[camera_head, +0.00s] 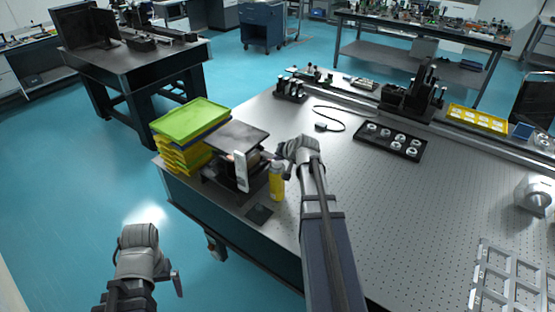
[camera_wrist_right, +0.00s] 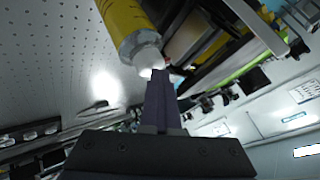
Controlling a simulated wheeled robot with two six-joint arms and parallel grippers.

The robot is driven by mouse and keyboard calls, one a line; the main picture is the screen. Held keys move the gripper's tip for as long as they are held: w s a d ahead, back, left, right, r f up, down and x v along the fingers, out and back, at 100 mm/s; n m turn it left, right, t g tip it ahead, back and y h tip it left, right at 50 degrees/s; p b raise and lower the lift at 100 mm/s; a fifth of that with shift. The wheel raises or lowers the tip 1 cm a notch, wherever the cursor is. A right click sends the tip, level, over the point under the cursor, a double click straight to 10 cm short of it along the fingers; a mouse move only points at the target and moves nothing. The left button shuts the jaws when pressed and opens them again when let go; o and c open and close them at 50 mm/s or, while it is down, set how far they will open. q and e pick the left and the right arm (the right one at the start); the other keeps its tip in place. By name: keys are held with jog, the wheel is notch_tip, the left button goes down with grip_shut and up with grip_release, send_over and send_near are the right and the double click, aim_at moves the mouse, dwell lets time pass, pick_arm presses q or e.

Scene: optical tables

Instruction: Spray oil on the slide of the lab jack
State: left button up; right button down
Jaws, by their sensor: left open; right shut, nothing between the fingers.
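The lab jack (camera_head: 236,135) stands near the table's left corner, its black top plate raised above a dark base. A yellow spray can (camera_head: 277,183) stands upright at its right. In the right wrist view the can (camera_wrist_right: 124,18) shows its white nozzle end close to my fingertips; I cannot tell whether they touch. My right gripper (camera_head: 281,155) is shut and empty above the can; its fingers show in the wrist view (camera_wrist_right: 159,78). My left gripper (camera_head: 176,282) is open and empty, low over the floor, away from the table. The jack's slide is mostly hidden.
A stack of yellow and green trays (camera_head: 190,122) stands left of the jack. A white upright panel (camera_head: 241,171) is in front of the jack. A small dark pad (camera_head: 259,213) lies near the edge. A black tray of round parts (camera_head: 390,141) lies farther right. The table's middle is clear.

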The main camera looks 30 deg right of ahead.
aim_at(278, 163)
notch_tip(278, 163, up, 6)
jog(key=p, duration=0.6)
jog(key=shift+r, duration=0.1)
dwell(2.5)
